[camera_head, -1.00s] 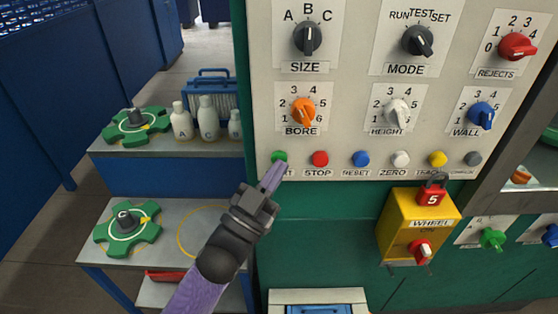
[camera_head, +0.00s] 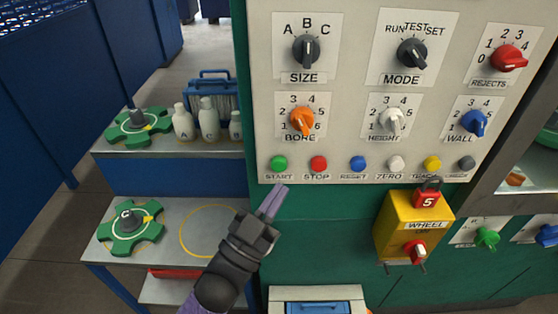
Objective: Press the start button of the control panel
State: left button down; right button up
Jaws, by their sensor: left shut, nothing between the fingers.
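The control panel (camera_head: 350,149) is a pale upright plate with several knobs and a bottom row of buttons. The green start button (camera_head: 279,163) is at the left end of that row, with its START label fully visible below it. The red stop button (camera_head: 319,163) is to its right. My left gripper (camera_head: 274,202) is shut and empty, its purple fingers pointing up. The fingertips show just below the START label, apart from the button in the picture. My right gripper is not in view.
A yellow wheel box (camera_head: 395,226) with a red padlock (camera_head: 427,193) juts out right of my gripper. At the left, shelves hold green star wheels (camera_head: 130,228) and pale bottles (camera_head: 208,119). The green cabinet front below the panel is mostly clear.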

pick_arm(q)
jog(key=shift+s+p, duration=0.4)
jog(key=shift+s, duration=0.8)
jog(key=a+f+n+g+y+b, duration=0.2)
jog(key=a+f+y, duration=0.15)
jog(key=f, duration=0.85)
jog(key=a+f+n+g+y+b, duration=0.25)
jog(key=f+y, duration=0.25)
jog(key=f, duration=0.7)
jog(key=s+a+f+n+g+y+b, duration=0.15)
jog(key=s+f, duration=0.25)
jog(key=f, duration=0.4)
jog(key=s+a+f+g+y+b, duration=0.25)
jog(key=s+f, duration=0.25)
jog(key=f, duration=0.3)
jog(key=s+a+f+g+b, duration=0.1)
jog(key=s+a+f+g, duration=0.1)
jog(key=s+f, duration=0.3)
jog(key=s+a+f+n+g+y+b, duration=0.1)
jog(key=s+a+f+g, duration=0.2)
jog(key=s, duration=0.8)
jog(key=s+a+f+g+y+b, duration=0.1)
jog(key=s+a+f+g, duration=0.1)
jog(key=s+f+g, duration=0.2)
jog(key=s+f, duration=0.3)
jog(key=s, duration=0.1)
jog(key=shift+s+a+n, duration=0.2)
jog(key=shift+a+n, duration=0.05)
jog(key=shift+n, duration=0.05)
